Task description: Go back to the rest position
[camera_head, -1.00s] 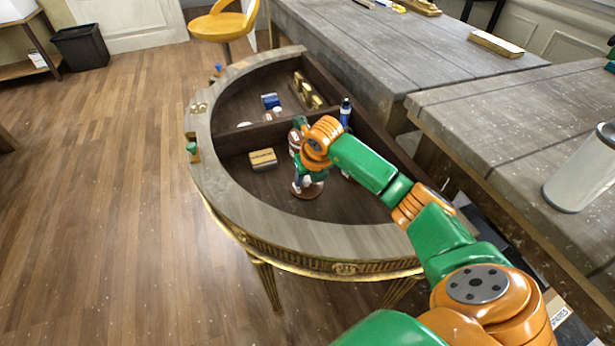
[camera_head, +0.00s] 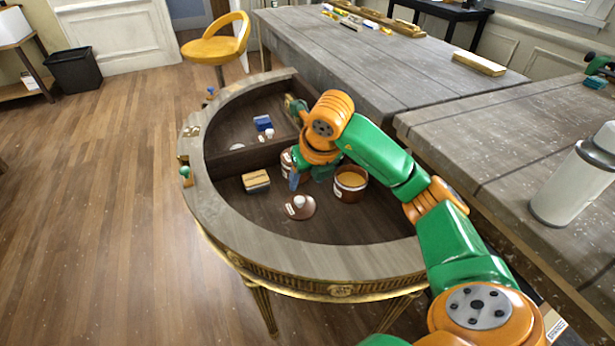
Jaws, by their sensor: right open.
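The task names no object. My right arm comes in from the lower right over the gilt half-round console (camera_head: 300,262). My right gripper (camera_head: 308,180) hangs over the console's front compartment, pointing down, with its jaws open and nothing seen between them. Its wrist hides part of what stands behind it. A brown lid with a white knob (camera_head: 300,204) lies on the compartment floor just in front of the gripper. An open brown jar (camera_head: 350,184) stands to its right. My left gripper is not in view.
A small tan box (camera_head: 256,181) lies left of the gripper. A divider (camera_head: 245,157) separates the back compartment, which holds a blue box (camera_head: 263,123). Grey wooden tables (camera_head: 340,65) stand close behind and right, with a white canister (camera_head: 575,180).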

